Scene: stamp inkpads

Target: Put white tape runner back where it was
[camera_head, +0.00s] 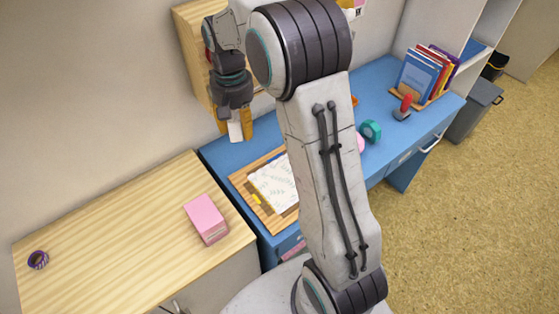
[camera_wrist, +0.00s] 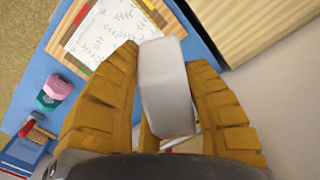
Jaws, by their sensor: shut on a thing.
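My gripper (camera_head: 234,124) is in front of the wall, above the back left part of the blue desk (camera_head: 213,157). Its yellow fingers are shut on the white tape runner (camera_head: 235,132), which hangs below the fingertips. In the wrist view the tape runner (camera_wrist: 166,88) is a pale block between the two ridged fingers. It is held in the air, apart from the desk. Its lower part is hidden by the gripper in the wrist view.
A wooden board (camera_head: 240,183) with patterned paper lies on the desk, partly behind my arm. A wooden wall cabinet (camera_head: 187,40) is close behind my gripper. A teal dispenser (camera_head: 371,131), a red-handled stamp (camera_head: 404,106) and books (camera_head: 418,75) stand farther right. A pink box (camera_head: 206,219) sits on the wooden cabinet.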

